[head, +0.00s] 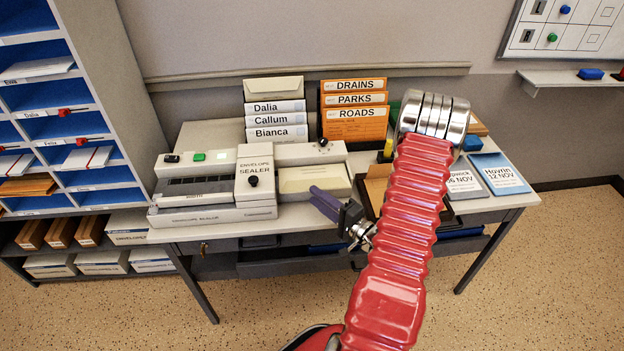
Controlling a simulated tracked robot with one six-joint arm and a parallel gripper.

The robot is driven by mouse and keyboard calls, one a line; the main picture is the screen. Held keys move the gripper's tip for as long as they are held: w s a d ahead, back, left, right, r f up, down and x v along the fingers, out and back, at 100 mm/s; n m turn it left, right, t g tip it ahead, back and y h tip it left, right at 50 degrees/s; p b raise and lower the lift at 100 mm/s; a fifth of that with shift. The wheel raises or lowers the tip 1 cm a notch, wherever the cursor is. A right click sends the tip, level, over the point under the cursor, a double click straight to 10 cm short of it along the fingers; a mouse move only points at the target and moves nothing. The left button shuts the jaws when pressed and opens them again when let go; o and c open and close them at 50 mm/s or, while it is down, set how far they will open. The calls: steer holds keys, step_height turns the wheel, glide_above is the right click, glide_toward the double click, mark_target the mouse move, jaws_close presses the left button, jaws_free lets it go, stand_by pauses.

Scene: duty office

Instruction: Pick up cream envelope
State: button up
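A cream envelope (312,179) lies on the right part of the envelope sealer (195,187), just right of the block labelled ENVELOPE SEALER. Another cream envelope (273,86) stands at the back of the rack, behind the cards labelled Dalia, Callum and Bianca. My gripper (321,199) has purple fingers and sits just in front of the lower right corner of the envelope on the sealer. The fingers overlap in this view, so their opening is unclear, as is any contact with the envelope.
Orange folders DRAINS, PARKS and ROADS (354,112) stand behind. An orange-brown envelope (377,184) in a dark tray is partly hidden by my red arm. Leaflets (498,173) lie at the table's right. A pigeonhole shelf (95,60) stands left. The floor in front is clear.

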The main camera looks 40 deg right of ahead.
steer(key=shift+w+a, duration=0.1)
steer(key=shift+w, duration=1.2)
jaws_close()
